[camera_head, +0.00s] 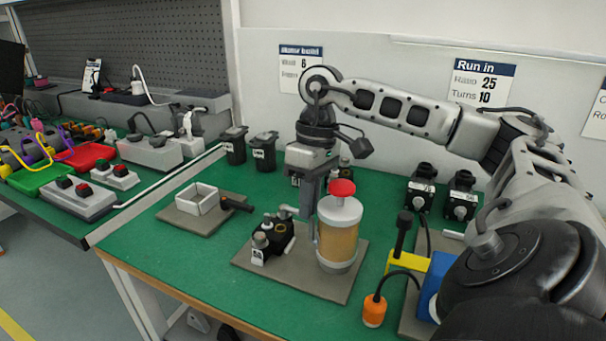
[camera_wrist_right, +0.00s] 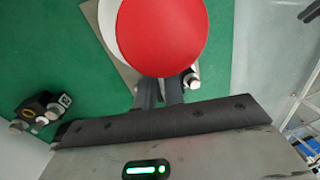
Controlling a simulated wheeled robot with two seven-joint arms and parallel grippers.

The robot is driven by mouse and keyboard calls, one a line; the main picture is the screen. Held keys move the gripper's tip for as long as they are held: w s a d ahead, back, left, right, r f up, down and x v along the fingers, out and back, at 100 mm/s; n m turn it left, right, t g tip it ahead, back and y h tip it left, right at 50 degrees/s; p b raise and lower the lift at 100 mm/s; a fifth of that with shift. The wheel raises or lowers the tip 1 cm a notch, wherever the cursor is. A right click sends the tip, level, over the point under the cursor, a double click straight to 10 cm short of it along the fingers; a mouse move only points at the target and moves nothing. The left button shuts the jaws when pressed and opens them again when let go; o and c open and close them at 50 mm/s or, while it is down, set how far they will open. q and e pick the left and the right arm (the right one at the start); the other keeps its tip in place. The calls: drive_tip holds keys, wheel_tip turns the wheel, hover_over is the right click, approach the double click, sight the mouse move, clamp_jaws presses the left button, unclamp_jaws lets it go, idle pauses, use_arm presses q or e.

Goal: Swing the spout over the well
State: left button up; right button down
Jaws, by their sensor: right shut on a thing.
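A dispenser with a tan jar (camera_head: 338,243), white lid and red knob (camera_head: 342,188) stands upright on a grey base plate. The red knob (camera_wrist_right: 163,35) fills the top of the wrist view. My right gripper (camera_head: 314,225) points down behind the jar's left side, shut on the spout. Its fingertips are partly hidden by the jar, and by the knob in the wrist view. My left gripper is out of view.
A white open box (camera_head: 197,199) on a grey plate stands to the left. Dark canisters (camera_head: 264,150) stand at the back. An orange-ended cable piece (camera_head: 374,311) and yellow block (camera_head: 408,262) lie right.

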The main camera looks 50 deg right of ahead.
drive_tip(key=shift+a+n, duration=0.25)
drive_tip(key=shift+n, duration=0.25)
drive_tip(key=shift+r, duration=0.1)
drive_tip(key=c, duration=1.5)
unclamp_jaws()
drive_tip(key=shift+a, duration=0.1)
